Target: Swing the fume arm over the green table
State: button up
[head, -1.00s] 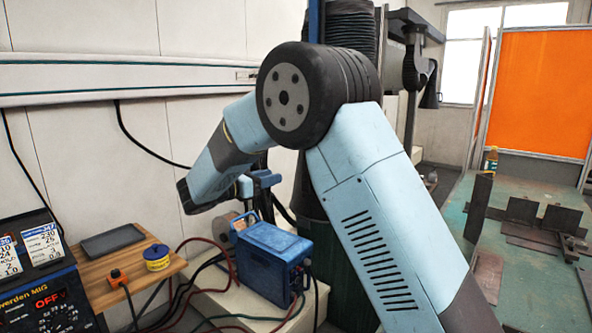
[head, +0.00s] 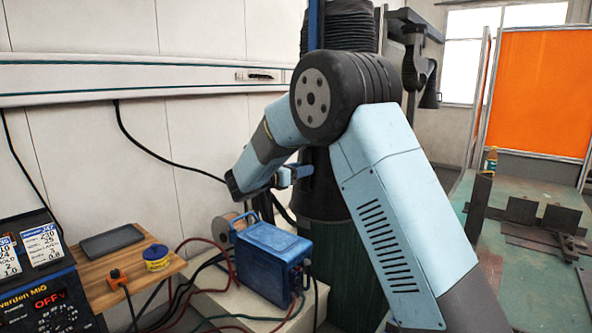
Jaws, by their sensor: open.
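The fume arm shows at the top, behind my own arm: a thick black ribbed hose (head: 350,28), a dark horizontal boom and a black jointed section with a hood (head: 430,95) hanging at its right end. My arm hides part of it. The green table (head: 515,280) is at the right, and the hood hangs to the left of and behind it, not over it. My gripper (head: 300,172) is small and partly hidden beside my forearm, left of my upper arm. It is open, and I see nothing in it. It is well left of the hood and apart from it.
A blue welding unit (head: 270,255) stands below my gripper on a pale bench, with cables around it. A wooden shelf (head: 120,270) and a welder panel (head: 45,300) are at the left. Dark steel plates (head: 520,210) stand on the green table, with an orange screen (head: 540,90) behind.

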jog(key=shift+w+d, duration=0.2)
jog(key=shift+d, duration=0.05)
grip_shut()
dwell(0.3)
